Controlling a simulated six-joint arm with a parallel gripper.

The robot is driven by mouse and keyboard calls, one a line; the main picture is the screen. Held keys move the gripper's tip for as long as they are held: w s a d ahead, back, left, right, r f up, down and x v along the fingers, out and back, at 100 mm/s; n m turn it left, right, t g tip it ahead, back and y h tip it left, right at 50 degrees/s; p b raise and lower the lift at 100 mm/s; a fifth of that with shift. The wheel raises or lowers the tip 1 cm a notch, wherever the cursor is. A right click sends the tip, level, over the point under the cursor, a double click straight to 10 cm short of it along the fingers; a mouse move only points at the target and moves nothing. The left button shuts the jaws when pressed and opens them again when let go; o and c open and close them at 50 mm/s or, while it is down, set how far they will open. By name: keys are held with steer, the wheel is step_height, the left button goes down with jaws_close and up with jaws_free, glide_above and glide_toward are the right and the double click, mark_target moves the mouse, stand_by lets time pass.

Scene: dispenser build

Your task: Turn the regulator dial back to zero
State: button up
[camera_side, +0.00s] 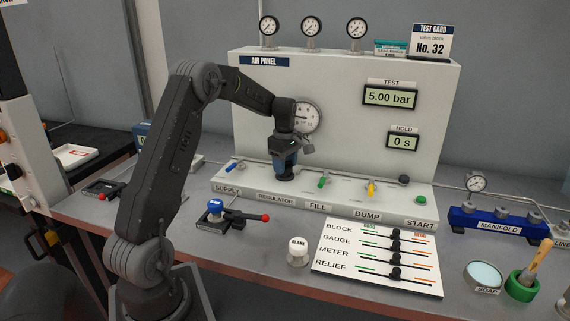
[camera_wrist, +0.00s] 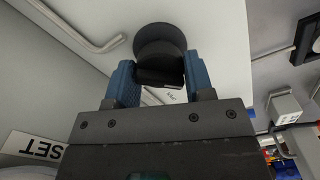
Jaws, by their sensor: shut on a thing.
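The regulator dial is a dark round knob on the sloped ledge of the air panel (camera_side: 345,140), above the REGULATOR label (camera_side: 275,200). My gripper (camera_side: 286,172) points down over it in the side view and largely hides it. In the wrist view the black knob (camera_wrist: 160,50) sits between the two blue fingers of my gripper (camera_wrist: 160,80), which are shut on it. The large gauge (camera_side: 306,117) behind my wrist is partly hidden. The TEST display (camera_side: 389,97) reads 5.00 bar, and the HOLD display (camera_side: 402,141) reads 0 s.
Beside the dial are the blue supply lever (camera_side: 234,167), green fill lever (camera_side: 323,181), yellow dump lever (camera_side: 371,188) and start button (camera_side: 404,180). In front stand a clamp with a blue cap (camera_side: 215,207), a white blank cap (camera_side: 298,251) and a slider board (camera_side: 378,258).

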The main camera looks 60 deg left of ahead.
steer(key=o, duration=0.9)
step_height(320, 180, up, 14)
steer(key=shift+f, duration=0.1)
stand_by(0.5)
